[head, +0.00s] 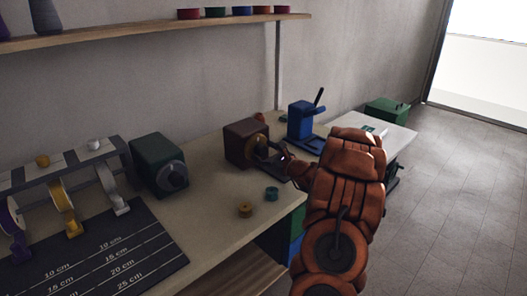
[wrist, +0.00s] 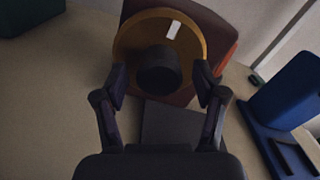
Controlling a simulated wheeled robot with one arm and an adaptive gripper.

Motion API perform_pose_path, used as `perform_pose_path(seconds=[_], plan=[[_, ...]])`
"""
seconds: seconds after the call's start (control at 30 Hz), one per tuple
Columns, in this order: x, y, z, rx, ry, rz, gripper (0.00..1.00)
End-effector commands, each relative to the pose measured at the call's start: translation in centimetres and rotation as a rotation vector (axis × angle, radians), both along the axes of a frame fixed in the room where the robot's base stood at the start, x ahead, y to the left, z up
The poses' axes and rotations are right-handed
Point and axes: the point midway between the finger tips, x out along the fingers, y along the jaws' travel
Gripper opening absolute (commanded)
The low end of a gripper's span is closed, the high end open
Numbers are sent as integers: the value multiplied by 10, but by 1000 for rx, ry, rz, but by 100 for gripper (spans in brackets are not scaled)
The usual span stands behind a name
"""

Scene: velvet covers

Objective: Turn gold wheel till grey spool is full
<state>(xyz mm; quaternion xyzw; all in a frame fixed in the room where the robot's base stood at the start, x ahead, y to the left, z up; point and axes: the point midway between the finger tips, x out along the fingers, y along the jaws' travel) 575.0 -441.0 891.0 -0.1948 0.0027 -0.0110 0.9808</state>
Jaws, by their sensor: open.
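The gold wheel (wrist: 130,42) is on the front of a brown box (wrist: 203,25), with a dark round knob (wrist: 158,70) at its middle and a white mark near its top. In the head view the brown box (head: 240,142) stands on the bench, its wheel partly hidden by my arm. My gripper (wrist: 160,82) is open, its fingers on either side of the dark knob, apparently not closed on it. A pale grey spool (head: 108,178) hangs at the right end of the rack; I cannot tell how full it is.
A green box with a dark disc (head: 158,165) stands left of the brown box, a blue device (head: 303,122) right of it. A ruled dark mat (head: 150,258) lies at left.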

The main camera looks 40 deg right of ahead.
Motion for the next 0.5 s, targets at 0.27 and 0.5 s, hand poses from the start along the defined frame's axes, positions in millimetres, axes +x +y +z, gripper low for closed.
perform_pose_path(seconds=[0.27,0.5], plan=[[6,0,0,0,-1,1,70],[5,0,0,0,-1,1,56]])
